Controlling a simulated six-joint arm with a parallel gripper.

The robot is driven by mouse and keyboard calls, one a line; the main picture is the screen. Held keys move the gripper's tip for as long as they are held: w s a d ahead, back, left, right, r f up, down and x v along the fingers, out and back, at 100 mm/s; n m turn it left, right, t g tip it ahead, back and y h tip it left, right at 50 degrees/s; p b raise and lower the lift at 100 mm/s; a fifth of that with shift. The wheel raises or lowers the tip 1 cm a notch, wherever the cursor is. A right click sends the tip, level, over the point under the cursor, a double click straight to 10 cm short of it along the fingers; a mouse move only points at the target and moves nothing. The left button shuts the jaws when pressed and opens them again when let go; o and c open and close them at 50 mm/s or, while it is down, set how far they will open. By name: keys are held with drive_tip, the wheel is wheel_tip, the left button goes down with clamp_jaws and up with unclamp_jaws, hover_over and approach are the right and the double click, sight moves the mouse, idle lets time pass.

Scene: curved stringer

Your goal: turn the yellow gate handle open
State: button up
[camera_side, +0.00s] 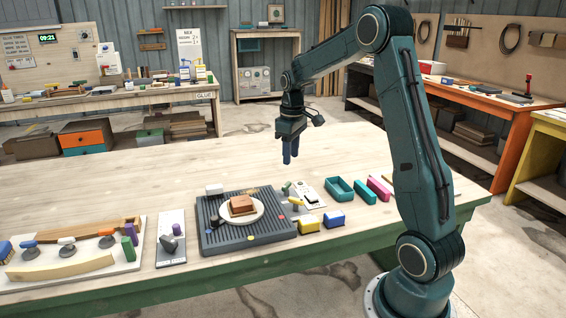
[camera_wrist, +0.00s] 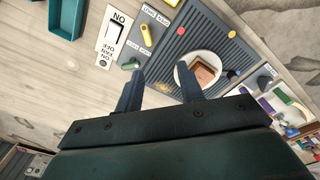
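The yellow gate handle (camera_wrist: 147,35) is a short bar beside small white labels, next to the dark ribbed board. In the side view the yellow handle (camera_side: 296,204) sits at the board's right edge. A label by it appears to read OPEN and SHUT; which mark the handle points to I cannot tell. My gripper (camera_side: 290,159) hangs above the table behind the handle, fingers pointing down, touching nothing. In the wrist view my gripper (camera_wrist: 160,84) has its two fingers apart with nothing between them.
A green handle (camera_wrist: 130,65) and a white FAN switch plate (camera_wrist: 114,36) lie close to the yellow handle. The ribbed board (camera_side: 238,238) carries a white plate with a brown block. Yellow (camera_side: 309,223) and blue (camera_side: 334,218) blocks lie in front. The table behind is clear.

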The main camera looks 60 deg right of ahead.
sight(294, 198)
drive_tip(key=d+f, duration=0.3)
drive_tip(key=shift+d, duration=0.2)
wheel_tip(294, 198, down, 14)
drive_tip(key=shift+r, duration=0.15)
idle(0.7)
clamp_jaws()
